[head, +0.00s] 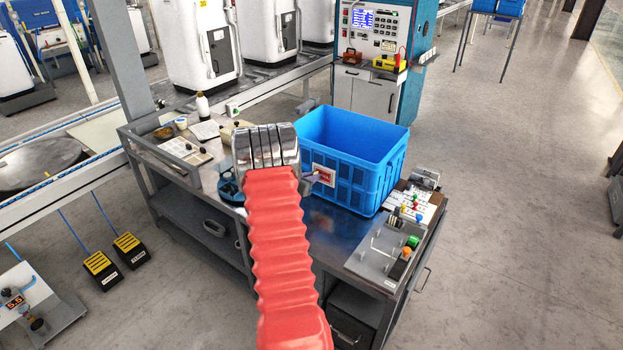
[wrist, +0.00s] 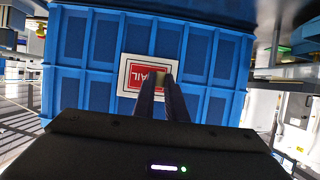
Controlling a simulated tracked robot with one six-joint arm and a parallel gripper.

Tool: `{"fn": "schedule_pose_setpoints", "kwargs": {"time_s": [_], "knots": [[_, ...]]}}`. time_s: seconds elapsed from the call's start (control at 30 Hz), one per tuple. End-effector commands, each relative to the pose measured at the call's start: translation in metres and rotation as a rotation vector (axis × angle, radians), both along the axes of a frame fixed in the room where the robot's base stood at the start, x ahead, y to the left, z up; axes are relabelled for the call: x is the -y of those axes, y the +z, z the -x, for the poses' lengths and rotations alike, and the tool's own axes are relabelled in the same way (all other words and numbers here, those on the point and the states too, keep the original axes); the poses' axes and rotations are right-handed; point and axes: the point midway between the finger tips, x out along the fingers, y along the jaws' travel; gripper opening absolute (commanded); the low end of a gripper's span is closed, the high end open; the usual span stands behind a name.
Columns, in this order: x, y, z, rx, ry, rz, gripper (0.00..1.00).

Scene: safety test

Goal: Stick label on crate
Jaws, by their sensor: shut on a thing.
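The blue crate (head: 345,150) stands upright and open on the workbench; its ribbed side wall (wrist: 90,55) fills much of the wrist view. The label (head: 323,175) is a white card with a red field and white lettering, partly read as "AIL". It also shows in the wrist view (wrist: 129,76), at the crate's wall and slightly tilted in the picture. My gripper (wrist: 160,77) is shut on the label at its right part, and the fingertips hide some of the lettering. I cannot tell whether the label's whole back touches the wall. In the head view my arm hides most of the gripper (head: 313,178).
The dark workbench top (head: 315,225) is bare in front of the crate. A panel with coloured buttons (head: 385,248) lies at the bench's right front. Small bottles and trays stand at its left end. A teal test cabinet (head: 375,50) stands behind.

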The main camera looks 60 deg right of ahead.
Motion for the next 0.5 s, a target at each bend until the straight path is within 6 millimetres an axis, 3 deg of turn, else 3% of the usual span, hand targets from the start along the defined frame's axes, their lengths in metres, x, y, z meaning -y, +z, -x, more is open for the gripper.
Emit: {"fn": "schedule_pose_setpoints", "kwargs": {"time_s": [0.07, 0.1, 0.3, 0.4, 0.5], "knots": [[0.0008, 0.0009, 0.0007, 0.000, -0.001, 0.002, 0.01], [0.0008, 0.0009, 0.0007, 0.000, -0.001, 0.002, 0.13], [0.0004, 0.0006, 0.0004, 0.000, -0.001, 0.001, 0.27], [0.0002, 0.0004, 0.0002, 0.000, 0.000, 0.001, 0.33], [0.0002, 0.0002, 0.0001, 0.000, 0.000, 0.001, 0.33]]}}
